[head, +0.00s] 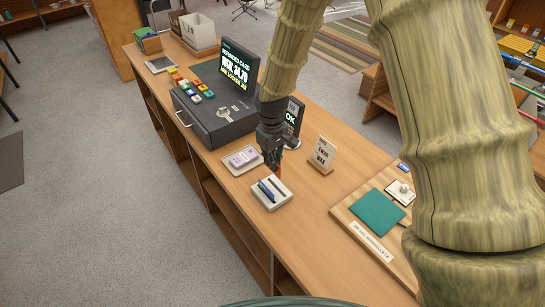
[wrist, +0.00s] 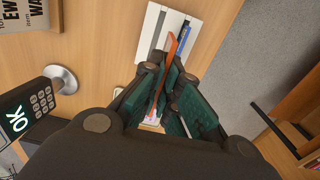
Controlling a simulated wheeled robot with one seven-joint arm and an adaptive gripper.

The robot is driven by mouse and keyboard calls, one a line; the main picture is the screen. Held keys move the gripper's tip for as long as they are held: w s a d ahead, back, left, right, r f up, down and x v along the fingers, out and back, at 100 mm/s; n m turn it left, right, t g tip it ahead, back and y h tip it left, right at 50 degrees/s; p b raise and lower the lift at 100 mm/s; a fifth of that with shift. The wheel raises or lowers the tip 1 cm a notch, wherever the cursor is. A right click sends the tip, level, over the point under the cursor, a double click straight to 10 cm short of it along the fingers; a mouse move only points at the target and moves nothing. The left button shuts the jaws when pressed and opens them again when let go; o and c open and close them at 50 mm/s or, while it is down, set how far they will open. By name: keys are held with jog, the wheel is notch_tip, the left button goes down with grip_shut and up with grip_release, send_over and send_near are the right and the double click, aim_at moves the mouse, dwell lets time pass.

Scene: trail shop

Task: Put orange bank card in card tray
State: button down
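My gripper (head: 272,158) points down over the counter. In the wrist view its teal finger pads (wrist: 163,92) are closed on an orange bank card (wrist: 178,55), seen nearly edge-on. The card's lower end shows as a small orange strip (head: 280,172) below the fingers in the head view. A pale tray (head: 231,166) with lilac items lies to the left.
A cash register (head: 215,122) with a lit screen stands behind. A card reader (wrist: 35,105) showing OK is close by. A small sign (head: 323,154) stands to the right, and a wooden board (head: 350,212) with a teal folder lies farther right. The counter's left edge is near the trays.

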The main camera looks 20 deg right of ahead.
aim_at(277, 175)
jog(key=shift+s+d+f+b, duration=0.1)
jog(key=shift+d+f+b, duration=0.15)
jog(key=shift+f+b, duration=0.75)
jog(key=shift+s+d+f+b, duration=0.15)
jog(key=shift+f+b, duration=0.3)
jog(key=shift+f, duration=0.95)
jog(key=shift+d+f+b, duration=0.3)
jog(key=shift+f+b, duration=0.45)
jog(key=shift+f, duration=0.7)
jog(key=shift+f, duration=1.25)
jog(key=c, duration=1.6)
grip_release()
jog(key=shift+o, duration=0.2)
